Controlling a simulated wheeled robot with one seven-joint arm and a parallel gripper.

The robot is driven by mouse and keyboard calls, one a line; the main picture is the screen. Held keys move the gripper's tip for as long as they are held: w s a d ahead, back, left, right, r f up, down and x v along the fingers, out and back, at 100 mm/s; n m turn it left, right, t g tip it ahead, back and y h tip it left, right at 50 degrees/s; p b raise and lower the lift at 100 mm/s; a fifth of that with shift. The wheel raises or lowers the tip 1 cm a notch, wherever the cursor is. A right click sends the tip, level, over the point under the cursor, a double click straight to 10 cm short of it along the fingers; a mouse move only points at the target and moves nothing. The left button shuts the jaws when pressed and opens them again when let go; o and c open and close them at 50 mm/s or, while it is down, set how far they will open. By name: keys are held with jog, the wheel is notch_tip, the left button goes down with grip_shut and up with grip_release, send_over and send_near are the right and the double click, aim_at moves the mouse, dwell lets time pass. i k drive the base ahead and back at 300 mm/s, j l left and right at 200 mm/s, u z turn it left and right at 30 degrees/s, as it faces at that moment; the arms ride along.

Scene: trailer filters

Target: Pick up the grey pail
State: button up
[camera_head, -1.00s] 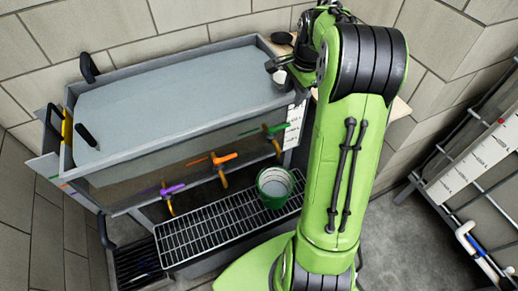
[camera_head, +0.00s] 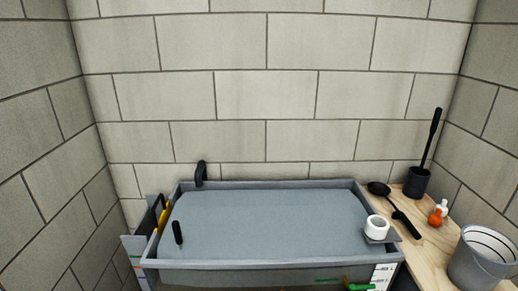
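The grey pail (camera_head: 478,268) stands upright on the wooden counter at the bottom right. Its lower part is cut off by the picture edge. Its open top shows dark rings on a pale inner wall. My gripper and arm are not in view, so I cannot see where the gripper is relative to the pail or how it stands.
A grey water-filled trough (camera_head: 270,264) fills the middle, against the tiled wall. On the wooden counter (camera_head: 428,247) are a black ladle (camera_head: 379,189), a dark holder with a brush (camera_head: 417,182) and an orange-white bottle (camera_head: 437,215). A white roll (camera_head: 377,227) sits at the trough's right corner.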

aim_at(479, 262)
jog(key=z, duration=1.75)
jog(key=i+l+u, duration=0.1)
jog(key=u, duration=0.3)
jog(key=l+u, duration=0.5)
jog(key=u, duration=0.3)
jog(key=l+u, duration=0.25)
jog(key=u, duration=0.15)
jog(key=i, duration=0.05)
